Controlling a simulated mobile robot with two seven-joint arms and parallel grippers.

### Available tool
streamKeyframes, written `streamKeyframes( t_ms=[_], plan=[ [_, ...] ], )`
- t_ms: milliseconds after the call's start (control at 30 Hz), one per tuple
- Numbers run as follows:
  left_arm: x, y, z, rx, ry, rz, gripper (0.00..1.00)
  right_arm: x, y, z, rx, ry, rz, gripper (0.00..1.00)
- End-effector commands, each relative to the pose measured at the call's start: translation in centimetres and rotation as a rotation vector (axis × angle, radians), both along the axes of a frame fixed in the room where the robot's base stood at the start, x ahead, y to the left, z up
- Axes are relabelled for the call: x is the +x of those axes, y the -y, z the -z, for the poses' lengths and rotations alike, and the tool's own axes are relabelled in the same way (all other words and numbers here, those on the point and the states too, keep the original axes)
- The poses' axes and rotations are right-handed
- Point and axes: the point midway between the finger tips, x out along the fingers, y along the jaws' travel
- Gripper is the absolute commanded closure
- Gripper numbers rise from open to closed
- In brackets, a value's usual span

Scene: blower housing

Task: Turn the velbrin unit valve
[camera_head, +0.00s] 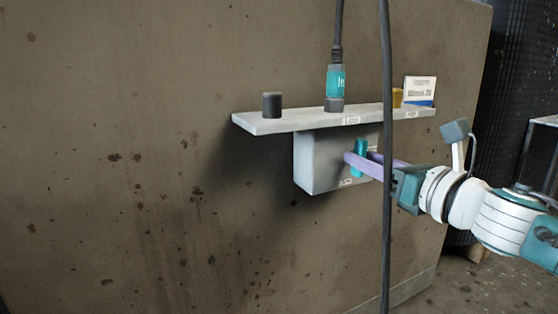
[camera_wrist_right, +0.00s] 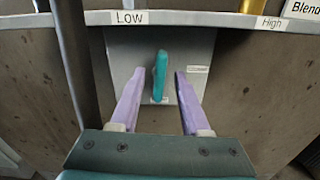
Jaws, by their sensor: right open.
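The velbrin unit valve has a teal handle (camera_head: 361,150) on the front of a grey box under a shelf. In the right wrist view the handle (camera_wrist_right: 159,72) stands nearly upright. My right gripper (camera_head: 360,159) is open, with one purple finger on each side of the handle. My left gripper is not in view.
A dark cable (camera_head: 387,240) hangs in front of the panel, crossing before my right gripper. Shelf labels read Low (camera_wrist_right: 129,17) and High (camera_wrist_right: 272,24).

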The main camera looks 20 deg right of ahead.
Motion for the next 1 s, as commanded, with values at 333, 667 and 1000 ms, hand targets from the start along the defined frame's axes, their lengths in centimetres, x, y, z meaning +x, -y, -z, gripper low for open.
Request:
streamKeyframes(
  t_ms=[333, 667, 1000],
  plan=[
    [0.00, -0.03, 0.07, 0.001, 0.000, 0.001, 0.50, 0.29, -0.02, -0.03, 0.000, 0.000, 0.000, 0.56],
    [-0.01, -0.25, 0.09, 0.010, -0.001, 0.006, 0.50, 0.28, -0.03, -0.02, 0.001, 0.000, 0.000, 0.93],
    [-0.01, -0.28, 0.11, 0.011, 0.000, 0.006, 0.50, 0.27, -0.03, -0.01, 0.001, 0.000, 0.000, 1.00]
  ],
)
